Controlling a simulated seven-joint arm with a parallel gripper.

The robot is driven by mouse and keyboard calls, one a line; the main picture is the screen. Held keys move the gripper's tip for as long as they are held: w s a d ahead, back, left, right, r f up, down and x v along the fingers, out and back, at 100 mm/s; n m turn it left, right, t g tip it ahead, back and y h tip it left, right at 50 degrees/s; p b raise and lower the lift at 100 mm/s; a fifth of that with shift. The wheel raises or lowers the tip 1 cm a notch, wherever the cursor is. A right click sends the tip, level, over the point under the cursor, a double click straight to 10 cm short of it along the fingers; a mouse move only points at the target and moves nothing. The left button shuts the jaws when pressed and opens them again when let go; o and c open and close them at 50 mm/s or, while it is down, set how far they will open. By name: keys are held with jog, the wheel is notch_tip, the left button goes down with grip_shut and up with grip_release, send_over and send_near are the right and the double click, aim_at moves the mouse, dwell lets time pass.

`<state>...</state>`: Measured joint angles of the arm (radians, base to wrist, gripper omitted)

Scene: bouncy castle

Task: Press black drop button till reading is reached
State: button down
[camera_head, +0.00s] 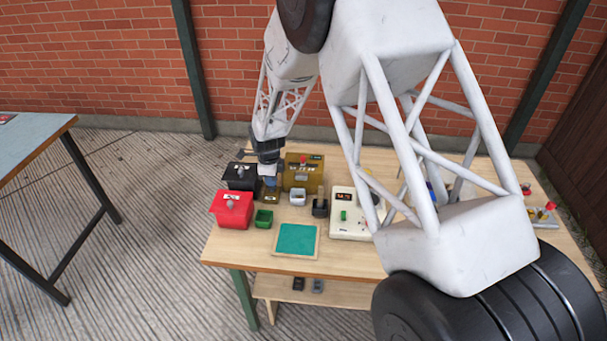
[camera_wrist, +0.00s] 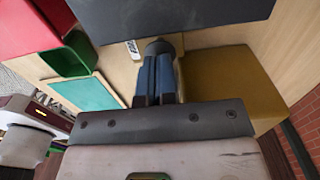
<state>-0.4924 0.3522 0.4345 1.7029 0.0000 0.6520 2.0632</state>
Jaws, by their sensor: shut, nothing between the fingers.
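A black box (camera_head: 240,177) with a pale knob stands at the back left of the wooden table; its dark face fills the top of the wrist view (camera_wrist: 190,14). My gripper (camera_head: 270,183) points down beside its right side, between it and the mustard box (camera_head: 304,176). In the wrist view the blue-grey fingers of my gripper (camera_wrist: 159,62) are shut and empty, with a dark round end near the black box. I cannot tell whether they touch anything. A white console (camera_head: 350,218) has a small red display (camera_head: 343,197), too small to read.
A small pale cup (camera_head: 298,198) and a dark cup (camera_head: 320,208) stand to the right. A teal mat (camera_head: 296,240) lies at the front. My arm hides much of the table's right.

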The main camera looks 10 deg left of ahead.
jog(key=shift+r, duration=2.2)
jog(key=shift+r, duration=1.8)
jog(key=shift+f, duration=0.1)
jog(key=shift+f, duration=3.25)
